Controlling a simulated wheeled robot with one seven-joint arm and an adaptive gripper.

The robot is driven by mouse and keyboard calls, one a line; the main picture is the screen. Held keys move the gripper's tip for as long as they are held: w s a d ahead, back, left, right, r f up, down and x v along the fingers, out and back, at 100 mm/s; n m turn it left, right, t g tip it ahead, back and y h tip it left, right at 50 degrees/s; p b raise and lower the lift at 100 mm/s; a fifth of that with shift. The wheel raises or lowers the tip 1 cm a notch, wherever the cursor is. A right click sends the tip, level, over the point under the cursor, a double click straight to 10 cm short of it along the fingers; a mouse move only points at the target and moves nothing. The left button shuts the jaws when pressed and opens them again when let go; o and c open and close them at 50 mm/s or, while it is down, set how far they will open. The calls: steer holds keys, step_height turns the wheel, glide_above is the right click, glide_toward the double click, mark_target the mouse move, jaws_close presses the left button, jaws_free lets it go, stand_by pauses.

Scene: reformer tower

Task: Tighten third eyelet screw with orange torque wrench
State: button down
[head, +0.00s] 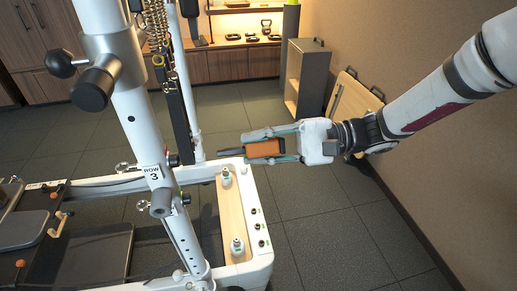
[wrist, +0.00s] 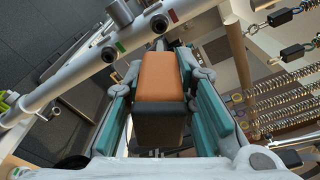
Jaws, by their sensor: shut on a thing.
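My gripper (head: 262,148) is shut on the orange torque wrench (head: 264,149), with a finger on each long side of its orange body. The wrench's dark end points left, above the corner of the white frame. In the wrist view the wrench (wrist: 161,75) fills the middle between the teal fingers. Small dark screws sit in a row on the white end rail (head: 262,258): one at the back (head: 253,211), one in the middle (head: 258,226), one at the front (head: 261,243). Green marks show by some. The wrench is apart from these three. I cannot tell which is the third eyelet.
A wooden strip (head: 232,215) beside the rail carries two silver fittings, one at the back (head: 226,176) and one in front (head: 238,246). A white upright marked ROW 3 (head: 153,172) stands left. A grey cabinet (head: 307,75) stands behind. The floor to the right is clear.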

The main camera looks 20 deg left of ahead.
mark_target(220, 151)
steer(key=shift+p, duration=0.3)
steer(key=shift+s+p+x, duration=0.25)
steer(key=shift+p+x, duration=0.15)
steer(key=shift+x, duration=2.35)
steer(key=shift+s+a+r+p, duration=0.15)
steer(key=shift+s+a+p, duration=0.2)
steer(key=shift+a+p, duration=0.1)
steer(key=shift+s+a, duration=0.2)
steer(key=shift+a, duration=0.1)
steer(key=shift+a, duration=0.15)
stand_by(0.6)
steer(key=shift+s+m+p, duration=0.1)
steer(key=shift+m+p, duration=1.5)
steer(key=shift+p, duration=0.05)
steer(key=shift+m+h+p, duration=0.4)
steer(key=shift+m+p, duration=0.15)
steer(key=shift+m, duration=0.25)
steer(key=shift+m+g+p, duration=0.3)
steer(key=shift+m+p, duration=0.15)
steer(key=shift+m, duration=0.45)
